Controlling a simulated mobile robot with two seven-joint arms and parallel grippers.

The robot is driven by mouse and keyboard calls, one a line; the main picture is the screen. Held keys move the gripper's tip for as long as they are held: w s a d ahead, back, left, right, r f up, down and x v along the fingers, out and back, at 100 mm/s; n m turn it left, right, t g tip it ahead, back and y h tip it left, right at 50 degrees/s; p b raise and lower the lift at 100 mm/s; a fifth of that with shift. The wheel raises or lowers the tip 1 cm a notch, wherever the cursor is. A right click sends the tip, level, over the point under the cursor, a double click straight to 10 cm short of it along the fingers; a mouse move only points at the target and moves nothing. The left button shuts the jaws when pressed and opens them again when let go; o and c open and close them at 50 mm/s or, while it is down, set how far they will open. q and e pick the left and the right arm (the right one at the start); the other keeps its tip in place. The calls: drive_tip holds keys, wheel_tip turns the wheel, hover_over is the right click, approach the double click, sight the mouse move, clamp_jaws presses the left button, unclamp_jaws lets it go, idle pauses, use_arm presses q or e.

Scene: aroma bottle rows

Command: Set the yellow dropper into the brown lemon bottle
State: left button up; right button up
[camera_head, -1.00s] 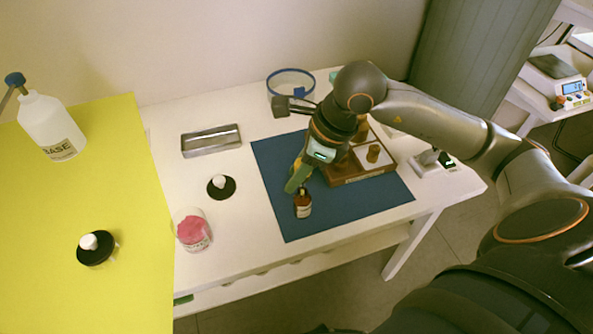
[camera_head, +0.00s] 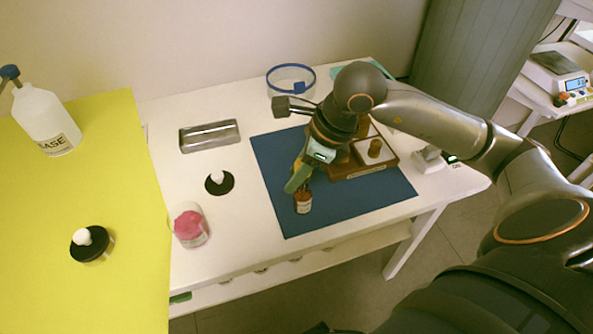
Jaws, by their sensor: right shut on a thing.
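The small brown bottle (camera_head: 303,201) with a pale label stands upright on the blue mat (camera_head: 350,212), left of the wooden tray. My right gripper (camera_head: 299,182) is just above and behind it, its green fingers close to the bottle's neck. The gripper is shut on the yellow dropper (camera_head: 298,166), of which only a small bit of yellow shows between the fingers. The dropper's lower end is hidden, so I cannot tell whether it is inside the bottle. The label is too small to read. My left gripper is not in view.
A wooden tray (camera_head: 362,174) with brown bottles stands right of the gripper. On the white table are a metal tray (camera_head: 210,136), a black disc with a white knob (camera_head: 219,182), a jar of pink stuff (camera_head: 189,226) and a blue-rimmed glass dish (camera_head: 291,80). The mat's front is clear.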

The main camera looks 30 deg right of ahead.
sight(296, 161)
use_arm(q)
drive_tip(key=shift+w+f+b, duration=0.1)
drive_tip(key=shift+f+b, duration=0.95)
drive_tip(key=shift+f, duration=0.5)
use_arm(e)
drive_tip(key=shift+f, duration=1.25)
drive_tip(key=o, duration=0.8)
drive_tip(key=shift+r+p, duration=1.15)
drive_tip(key=shift+r, duration=0.4)
wheel_tip(296, 161, up, 3)
drive_tip(key=shift+f+p, duration=0.1)
drive_tip(key=shift+p, duration=0.9)
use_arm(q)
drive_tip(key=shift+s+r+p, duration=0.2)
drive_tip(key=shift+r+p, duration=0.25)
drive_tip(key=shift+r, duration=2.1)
use_arm(e)
drive_tip(key=shift+r, duration=0.7)
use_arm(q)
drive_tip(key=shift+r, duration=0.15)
use_arm(e)
drive_tip(key=shift+r, duration=0.1)
